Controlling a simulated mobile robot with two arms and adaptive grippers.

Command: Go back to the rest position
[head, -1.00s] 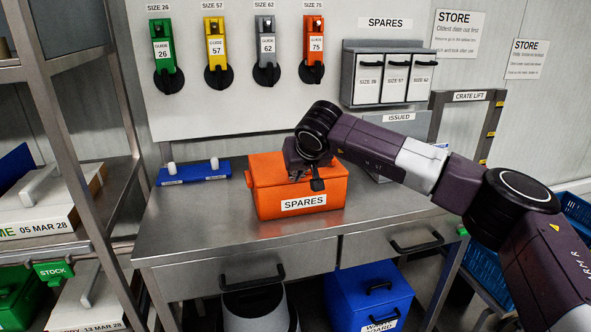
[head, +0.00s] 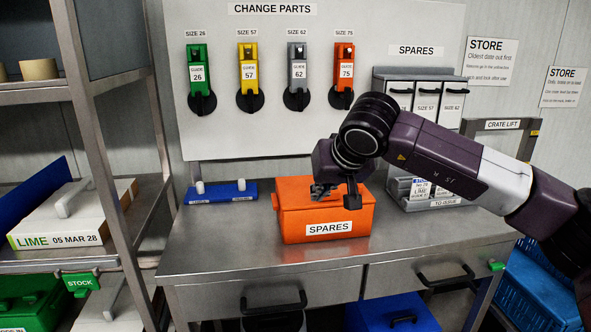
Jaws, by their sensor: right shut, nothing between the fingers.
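My right gripper (head: 338,193) is in the head view, above the lid of the orange SPARES box (head: 296,231). It points down and is shut and empty. Its arm comes in from the right. It hides part of the box's lid, and I cannot tell whether the fingers touch it. My left gripper is not in view.
The box stands on a steel bench (head: 220,253). A blue block with two white knobs (head: 222,192) is left of it, a grey tray with packs (head: 440,203) right. A shelf rack (head: 119,150) stands left. Coloured guides hang on the back panel (head: 395,50).

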